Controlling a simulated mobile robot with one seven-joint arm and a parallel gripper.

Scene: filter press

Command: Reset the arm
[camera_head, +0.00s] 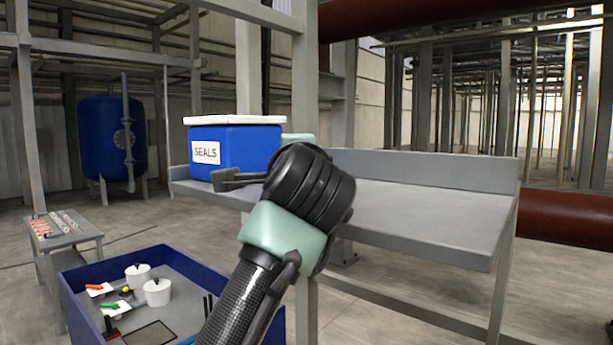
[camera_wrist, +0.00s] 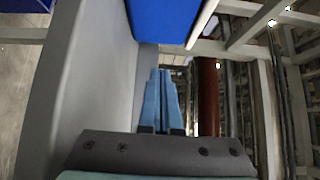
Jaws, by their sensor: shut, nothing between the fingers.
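My arm is bent up in front of the grey bench (camera_head: 430,212) in the head view. My gripper (camera_head: 220,180) points left, in front of the blue box marked SEALS (camera_head: 243,150). In the wrist view the two bluish fingers of my gripper (camera_wrist: 162,73) lie together with nothing between them. The blue box (camera_wrist: 165,20) shows at the top of that view, beyond the fingertips, with a visible gap. My wrist and forearm hide part of the bench's front edge.
A blue-walled tray (camera_head: 75,290) with white pots and small tools stands low at front left. A small table (camera_head: 50,245) with several items is behind it. A blue tank (camera_head: 110,135) stands at the back left. The bench top right of my arm is bare.

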